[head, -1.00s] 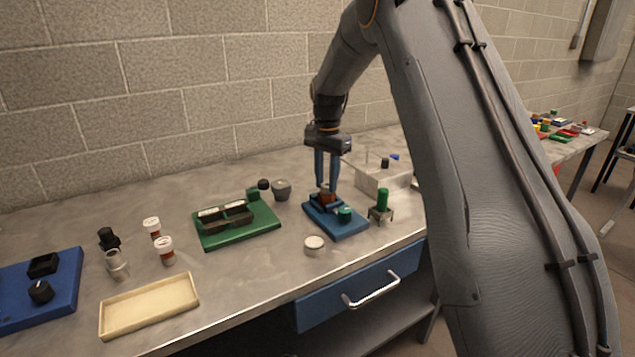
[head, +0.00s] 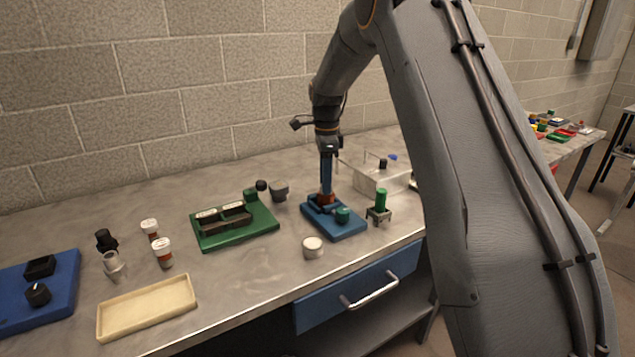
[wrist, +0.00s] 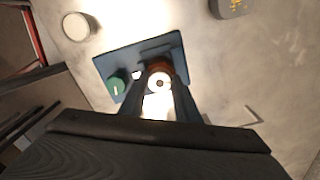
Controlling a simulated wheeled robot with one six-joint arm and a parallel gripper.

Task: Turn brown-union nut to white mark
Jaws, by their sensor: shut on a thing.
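The brown union nut (head: 326,198) sits on the blue base plate (head: 348,232) on the bench. It also shows in the wrist view (wrist: 159,66), with a pale round centre. My gripper (head: 326,192) points straight down and is shut on the brown nut; its fingers (wrist: 160,88) lie on either side of it in the wrist view. A green knob (head: 343,215) stands on the same plate and shows in the wrist view (wrist: 116,85) with a pale line on it. A small white patch shows beside the nut in the wrist view; I cannot tell whether it is the white mark.
A green plate (head: 255,234) with a dark holder lies to the left. A round white-topped piece (head: 313,247) stands in front, and a green-topped fitting (head: 380,205) stands to the right. A pale box (head: 385,178) is behind. A cream tray (head: 148,307) lies at the front left.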

